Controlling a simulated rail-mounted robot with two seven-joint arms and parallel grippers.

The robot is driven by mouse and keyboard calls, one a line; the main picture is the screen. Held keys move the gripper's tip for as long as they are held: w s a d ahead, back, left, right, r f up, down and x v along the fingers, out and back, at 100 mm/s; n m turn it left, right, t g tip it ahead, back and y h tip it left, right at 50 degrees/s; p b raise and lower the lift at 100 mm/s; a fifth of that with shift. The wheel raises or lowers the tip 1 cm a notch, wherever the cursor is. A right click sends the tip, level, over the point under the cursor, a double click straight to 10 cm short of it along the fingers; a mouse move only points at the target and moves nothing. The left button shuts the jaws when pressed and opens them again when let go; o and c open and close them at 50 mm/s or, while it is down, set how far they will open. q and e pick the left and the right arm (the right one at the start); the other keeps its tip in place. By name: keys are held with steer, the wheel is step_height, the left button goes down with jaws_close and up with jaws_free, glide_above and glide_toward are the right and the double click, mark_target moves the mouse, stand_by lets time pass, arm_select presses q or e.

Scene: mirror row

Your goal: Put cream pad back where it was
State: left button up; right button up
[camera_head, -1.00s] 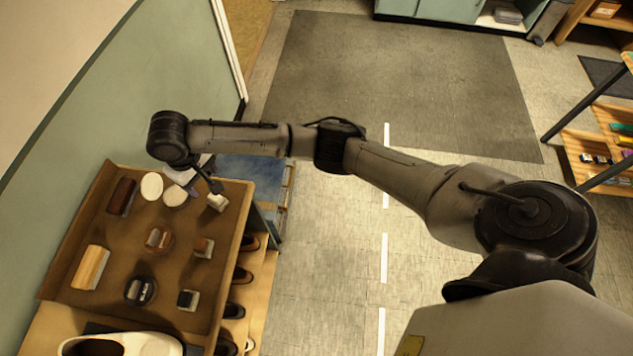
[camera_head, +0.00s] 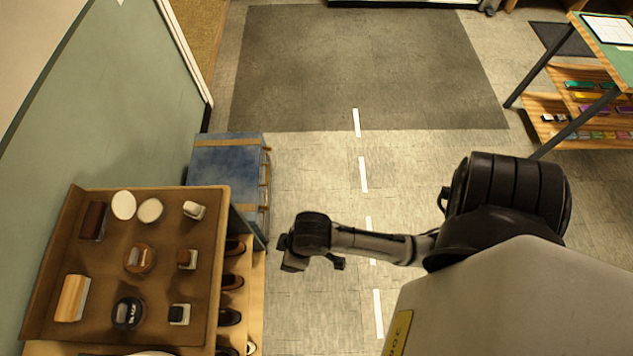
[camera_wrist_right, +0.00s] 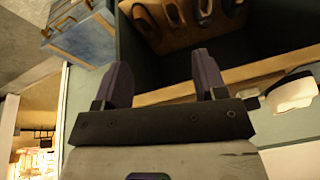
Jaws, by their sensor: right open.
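A brown tray (camera_head: 205,265) lies on the wooden bench at the left of the head view. Two round cream pads lie side by side near its back edge, a left one (camera_head: 123,205) and a right one (camera_head: 150,210). A small cream-topped block (camera_head: 194,210) sits at the tray's back right corner. I cannot tell which of these is the task's cream pad. My right gripper is off the tray, over the floor to its right. In the right wrist view my right gripper (camera_wrist_right: 163,78) is open with nothing between its fingers. My left gripper is not in view.
The tray also holds brushes, round tins and small blocks. Shoes (camera_head: 232,280) stand on shelves under its right side. A blue chest (camera_head: 228,170) stands behind the bench, against the green wall. The floor right of the bench is clear.

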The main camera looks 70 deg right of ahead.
steer(key=s+d+r+h, duration=0.1)
steer(key=s+d, duration=0.4)
steer(key=s, duration=0.2)
steer(key=shift+r+h, duration=0.2)
steer(key=shift+h, duration=0.2)
steer(key=shift+c, duration=0.2)
stand_by(0.7)
